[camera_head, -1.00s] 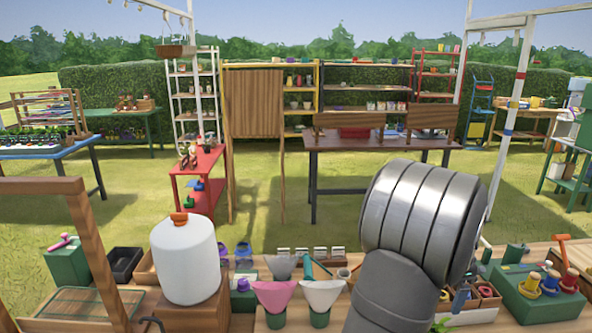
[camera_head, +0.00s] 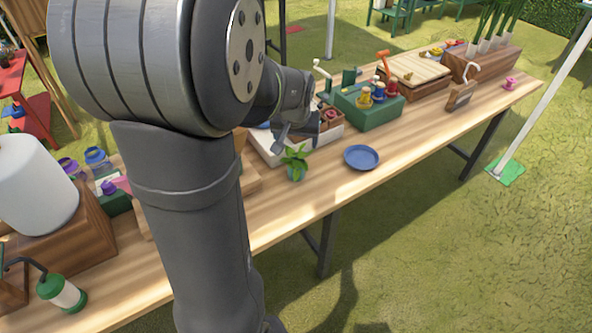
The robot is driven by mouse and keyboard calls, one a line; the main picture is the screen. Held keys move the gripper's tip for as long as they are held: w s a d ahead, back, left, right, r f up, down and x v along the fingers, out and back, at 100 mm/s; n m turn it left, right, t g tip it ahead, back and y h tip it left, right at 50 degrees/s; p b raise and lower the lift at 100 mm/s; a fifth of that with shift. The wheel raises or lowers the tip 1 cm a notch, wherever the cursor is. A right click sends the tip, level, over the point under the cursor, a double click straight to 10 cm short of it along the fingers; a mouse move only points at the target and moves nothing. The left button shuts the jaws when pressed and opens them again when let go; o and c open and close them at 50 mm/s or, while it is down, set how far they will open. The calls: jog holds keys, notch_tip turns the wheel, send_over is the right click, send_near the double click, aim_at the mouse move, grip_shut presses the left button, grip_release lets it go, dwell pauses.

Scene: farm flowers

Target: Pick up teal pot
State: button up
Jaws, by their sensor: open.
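My gripper (camera_head: 297,132) is open above and just behind the plant in the picture, apart from the pot. Its jaws look empty, though they are small and dark in this view. My grey arm fills the left middle and hides part of the table.
A blue plate (camera_head: 361,157) lies right of the pot, with bare wood around it. A white tray (camera_head: 322,137) is behind the pot and a green box (camera_head: 368,113) with spools stands farther back. A white drum (camera_head: 36,184) stands at the far left. The table's front edge is near the pot.

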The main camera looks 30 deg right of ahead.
aim_at(296, 164)
jog(key=shift+n, duration=0.5)
jog(key=x, duration=1.2)
jog(key=shift+s+a+f, duration=0.15)
jog(key=shift+x, duration=2.6)
jog(key=shift+a, duration=0.15)
jog(key=c, duration=1.2)
